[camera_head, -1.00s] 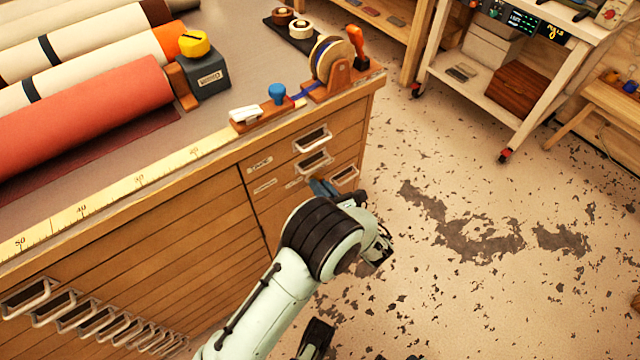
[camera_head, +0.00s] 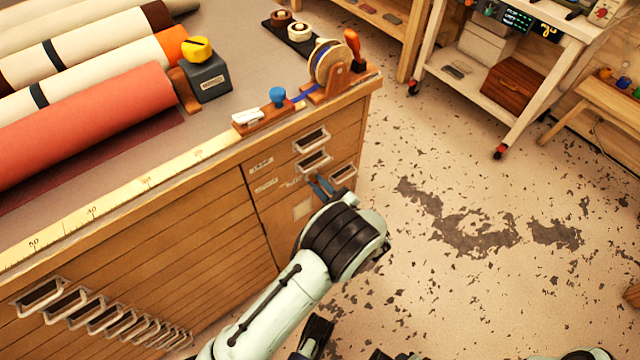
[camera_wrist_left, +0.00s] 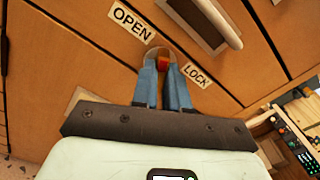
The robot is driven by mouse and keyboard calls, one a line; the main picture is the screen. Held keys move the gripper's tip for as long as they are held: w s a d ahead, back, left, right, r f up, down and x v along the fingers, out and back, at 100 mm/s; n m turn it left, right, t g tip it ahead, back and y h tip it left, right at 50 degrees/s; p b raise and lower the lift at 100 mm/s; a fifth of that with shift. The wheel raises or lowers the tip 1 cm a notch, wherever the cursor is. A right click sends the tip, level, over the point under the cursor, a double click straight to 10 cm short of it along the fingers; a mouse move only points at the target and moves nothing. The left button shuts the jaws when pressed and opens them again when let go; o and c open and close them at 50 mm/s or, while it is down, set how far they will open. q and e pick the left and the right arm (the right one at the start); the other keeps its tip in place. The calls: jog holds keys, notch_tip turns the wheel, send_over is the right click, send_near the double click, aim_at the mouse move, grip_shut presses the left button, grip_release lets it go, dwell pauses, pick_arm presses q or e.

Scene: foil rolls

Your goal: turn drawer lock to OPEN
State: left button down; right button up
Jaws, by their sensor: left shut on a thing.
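The drawer lock (camera_wrist_left: 162,61) shows in the left wrist view as a small red piece on a round grey plate on the wooden cabinet front. The OPEN label (camera_wrist_left: 133,22) is to its upper left and the LOCK label (camera_wrist_left: 196,76) to its lower right. My left gripper (camera_wrist_left: 163,74) is shut on the red piece, with one blue finger on each side; the fingertips hide part of it. In the head view the left gripper (camera_head: 320,186) reaches the small-drawer column, and the lock itself is hidden. My right gripper is not in view.
A drawer handle (camera_wrist_left: 208,18) lies close to the LOCK label. More handles (camera_head: 313,160) sit above the gripper. The cabinet top holds foil rolls (camera_head: 85,110), a grey box (camera_head: 208,80) and a tape dispenser (camera_head: 330,65). The floor right of the cabinet is clear.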

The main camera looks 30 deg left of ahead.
pick_arm(q)
jog(key=shift+n, duration=1.5)
jog(key=c, duration=1.1)
grip_release()
jog(key=shift+c, duration=0.2)
jog(key=p+v, duration=0.1)
jog(key=v, duration=1.2)
jog(key=shift+d, duration=0.25)
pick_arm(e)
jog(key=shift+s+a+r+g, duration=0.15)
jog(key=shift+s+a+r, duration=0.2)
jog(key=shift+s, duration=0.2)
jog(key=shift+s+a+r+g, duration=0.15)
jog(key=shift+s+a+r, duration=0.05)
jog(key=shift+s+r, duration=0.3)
pick_arm(q)
jog(key=shift+s, duration=0.1)
